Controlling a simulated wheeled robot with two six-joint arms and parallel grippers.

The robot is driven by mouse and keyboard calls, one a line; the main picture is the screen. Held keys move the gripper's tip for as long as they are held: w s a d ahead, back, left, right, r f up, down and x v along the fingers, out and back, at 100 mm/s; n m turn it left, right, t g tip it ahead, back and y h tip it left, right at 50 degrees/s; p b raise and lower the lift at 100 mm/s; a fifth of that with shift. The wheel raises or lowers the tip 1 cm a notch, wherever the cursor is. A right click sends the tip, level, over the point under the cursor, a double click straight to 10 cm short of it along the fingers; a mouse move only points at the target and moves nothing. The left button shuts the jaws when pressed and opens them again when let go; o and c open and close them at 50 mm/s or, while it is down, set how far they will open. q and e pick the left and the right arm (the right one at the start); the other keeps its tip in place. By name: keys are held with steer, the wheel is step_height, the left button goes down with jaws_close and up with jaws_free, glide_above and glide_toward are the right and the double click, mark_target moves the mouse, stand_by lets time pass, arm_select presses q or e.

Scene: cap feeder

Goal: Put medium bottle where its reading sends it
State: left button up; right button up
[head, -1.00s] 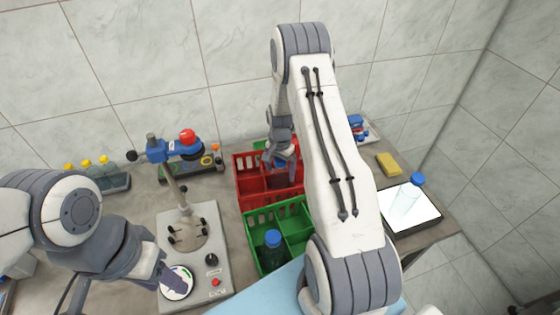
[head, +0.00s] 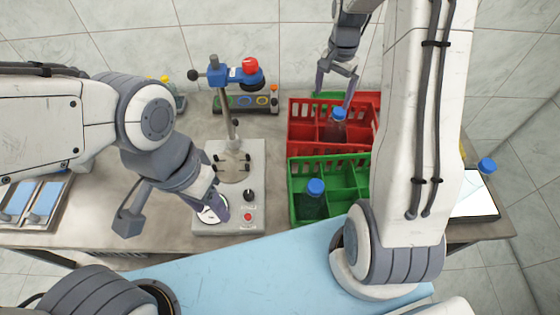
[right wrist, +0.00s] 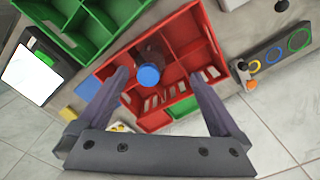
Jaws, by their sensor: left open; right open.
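A clear bottle with a blue cap (head: 338,114) stands in a compartment of the red crate (head: 301,136). It also shows in the right wrist view (right wrist: 148,75), between the spread fingers and beyond them. My right gripper (head: 336,86) is open just above this bottle. A second blue-capped bottle (head: 313,203) stands in the green crate (head: 293,180). A third blue cap (head: 488,165) shows by the white-topped pad (head: 474,192) at right, mostly behind my right arm. I cannot tell which bottle is the medium one. My left gripper (head: 214,205) is open, by the tester's dial.
The grey tester (head: 236,182) has a post with a blue head and red knob (head: 250,66). Behind it is a panel with coloured rings (head: 245,102). A tray with blue panels (head: 34,200) lies at far left. The table between this tray and the tester is partly clear.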

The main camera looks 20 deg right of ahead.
steer(key=s+a+r+n, duration=0.4)
steer(key=s+a+n, duration=0.1)
steer(key=a, duration=0.5)
steer(key=s+a+r+n, duration=0.35)
steer(key=s+a, duration=0.25)
steer(key=a, duration=0.4)
steer(key=s+a+n, duration=0.2)
steer(key=s+n, duration=0.3)
steer(key=s, duration=0.3)
steer(key=s+a+n+y, duration=0.1)
steer(key=s+a+n, duration=0.2)
steer(key=s, duration=0.6)
steer(key=shift+a+r+n, duration=0.2)
steer(key=shift+r+n, duration=0.1)
steer(key=shift+n, duration=0.75)
